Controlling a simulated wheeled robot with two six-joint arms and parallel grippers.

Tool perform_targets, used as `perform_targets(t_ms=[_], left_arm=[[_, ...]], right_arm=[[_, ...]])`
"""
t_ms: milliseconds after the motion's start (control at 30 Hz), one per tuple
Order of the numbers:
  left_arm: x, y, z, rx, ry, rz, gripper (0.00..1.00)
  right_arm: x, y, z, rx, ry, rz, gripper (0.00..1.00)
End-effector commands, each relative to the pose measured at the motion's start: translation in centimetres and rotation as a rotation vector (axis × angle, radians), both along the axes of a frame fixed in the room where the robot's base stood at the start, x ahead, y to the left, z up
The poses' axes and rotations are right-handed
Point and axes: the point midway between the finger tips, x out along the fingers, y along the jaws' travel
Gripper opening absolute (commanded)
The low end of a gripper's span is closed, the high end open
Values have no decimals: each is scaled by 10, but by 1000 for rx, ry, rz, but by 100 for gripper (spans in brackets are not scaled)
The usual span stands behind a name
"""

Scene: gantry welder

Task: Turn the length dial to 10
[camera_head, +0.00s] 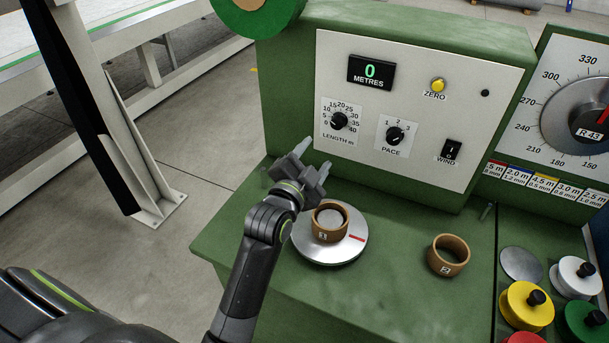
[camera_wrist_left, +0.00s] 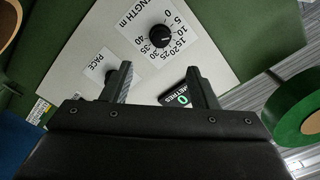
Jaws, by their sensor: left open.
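The length dial (camera_head: 339,120) is a black round knob on the white panel, with a scale from 0 to 40 around it. It also shows in the left wrist view (camera_wrist_left: 162,36), beyond the fingertips. I cannot clearly read its setting. The display (camera_head: 371,72) above it reads 0 metres. My left gripper (camera_head: 314,158) is open and empty, below and slightly left of the dial, apart from it. In the left wrist view its two fingers (camera_wrist_left: 158,72) stand wide apart. My right gripper is not in view.
The pace knob (camera_head: 395,136) sits right of the dial, with the wind switch (camera_head: 452,150) and yellow zero button (camera_head: 438,85) farther right. Below stand a brown ring marked 1 (camera_head: 330,236) on a silver disc (camera_head: 345,256), and a ring marked 2 (camera_head: 448,268).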

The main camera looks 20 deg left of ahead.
Motion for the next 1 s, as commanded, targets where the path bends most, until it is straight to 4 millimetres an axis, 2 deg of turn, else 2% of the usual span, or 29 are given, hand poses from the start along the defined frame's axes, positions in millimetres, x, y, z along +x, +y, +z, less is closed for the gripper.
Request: perform_targets(t_ms=[100,333,1000], left_arm=[[-19,1,-3,-1,0,1,54],[-41,2,-1,0,1,1,54],[-45,2,0,1,0,0,54]], right_arm=[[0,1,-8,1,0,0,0],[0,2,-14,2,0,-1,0],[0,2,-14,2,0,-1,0]])
